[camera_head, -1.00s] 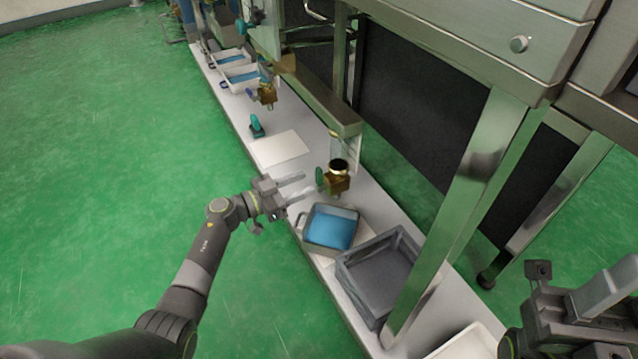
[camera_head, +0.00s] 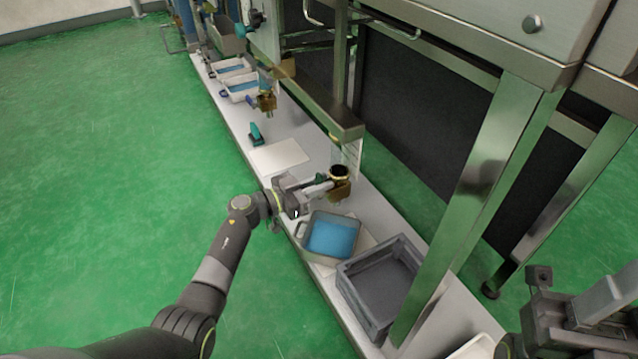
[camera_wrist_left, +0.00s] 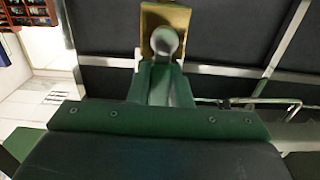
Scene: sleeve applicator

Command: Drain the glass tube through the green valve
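The green valve has a brass body (camera_head: 341,188) under the clear glass tube (camera_head: 349,153), whose liquid level I cannot make out. Its green handle faces my left gripper (camera_head: 325,184) and is mostly hidden by the fingers. The fingers are close together at the handle. In the left wrist view the fingers (camera_wrist_left: 163,80) meet around a rounded grip, with the brass body (camera_wrist_left: 165,18) right behind it. A grey pan (camera_head: 330,238) with blue liquid stands below and in front of the valve. My right gripper (camera_head: 590,310) is at the lower right; its finger gap is unclear.
A grey crate (camera_head: 383,285) stands beside the pan, near a steel leg (camera_head: 475,190). A white board (camera_head: 280,157) and a teal object (camera_head: 255,134) lie farther along the bench. Another brass valve (camera_head: 266,102) and white trays (camera_head: 242,88) are beyond.

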